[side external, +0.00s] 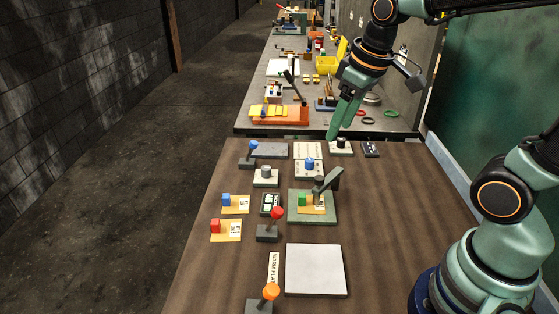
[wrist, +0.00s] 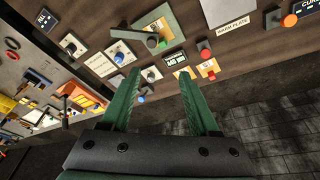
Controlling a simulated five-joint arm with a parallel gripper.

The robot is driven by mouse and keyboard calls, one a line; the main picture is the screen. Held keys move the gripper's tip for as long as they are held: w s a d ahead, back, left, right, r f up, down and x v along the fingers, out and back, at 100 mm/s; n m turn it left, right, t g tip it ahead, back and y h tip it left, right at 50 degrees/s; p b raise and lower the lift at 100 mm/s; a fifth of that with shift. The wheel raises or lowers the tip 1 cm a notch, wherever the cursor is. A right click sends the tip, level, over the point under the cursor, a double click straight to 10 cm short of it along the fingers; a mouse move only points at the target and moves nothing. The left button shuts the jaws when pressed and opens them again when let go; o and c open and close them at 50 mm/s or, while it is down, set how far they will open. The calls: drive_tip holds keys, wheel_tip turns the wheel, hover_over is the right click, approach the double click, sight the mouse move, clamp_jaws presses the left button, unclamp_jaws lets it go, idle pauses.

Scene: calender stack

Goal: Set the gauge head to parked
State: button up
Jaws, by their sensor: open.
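No readable label marks the gauge head, so I cannot tell which fixture it is. Candidates on the brown bench are a blue-knobbed lever (side external: 252,147) at the back left, a grey round dial (side external: 265,171) in front of it, a blue knob (side external: 309,163) on a white-labelled panel, and a black knob (side external: 341,142) on a pale plate. A grey pivoting arm (side external: 328,182) sits on a green base (side external: 329,212). My gripper (side external: 338,124) is open and empty above the bench's back edge; in the wrist view its fingers (wrist: 160,73) spread apart, with the dial (wrist: 150,74) seen between them.
A red-knobbed lever (side external: 277,213), an orange-knobbed lever (side external: 271,292) and a pale square plate (side external: 315,270) stand nearer the front. A cluttered second bench (side external: 372,123) lies behind. The bench's right side is mostly clear.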

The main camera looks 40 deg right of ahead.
sight(319, 178)
drive_tip(key=w+d+f+n+g, duration=0.2)
drive_tip(key=w+f+n+g, duration=0.1)
drive_tip(key=w+f, duration=0.25)
drive_tip(key=f, duration=1.1)
drive_tip(key=shift+w+d, duration=0.1)
drive_tip(key=shift+w, duration=0.1)
clamp_jaws()
drive_tip(key=shift+r, duration=0.1)
idle(1.1)
